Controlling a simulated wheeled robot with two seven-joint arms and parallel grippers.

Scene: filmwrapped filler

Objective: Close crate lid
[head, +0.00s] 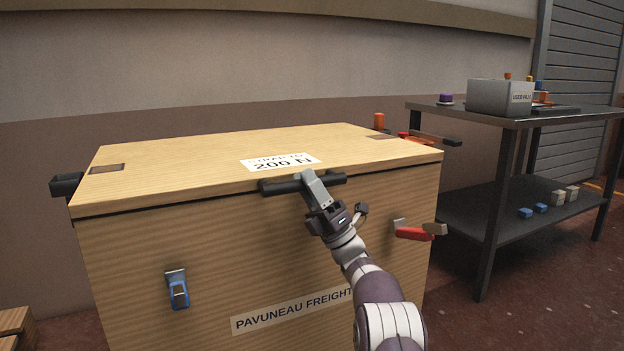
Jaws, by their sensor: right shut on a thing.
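The wooden crate (150,245) stands in front of me with its lid (200,150) lying flat across the top. A thin dark line runs under the lid's front edge; I cannot tell whether the lid is fully seated. A black bar handle (280,187) sits at the middle of that edge. My right gripper (315,187) is shut on the bar handle, and its fingers hide part of it. A blue-handled latch (178,290) hangs on the left of the crate front. A red-handled latch (413,233) sticks out on the right. My left gripper is not in view.
A dark metal table (585,112) stands to the right, with a grey bin (490,97) on top and small blocks on its lower shelf. A black fitting (66,185) juts from the crate's left side. A wooden box (15,325) is at lower left.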

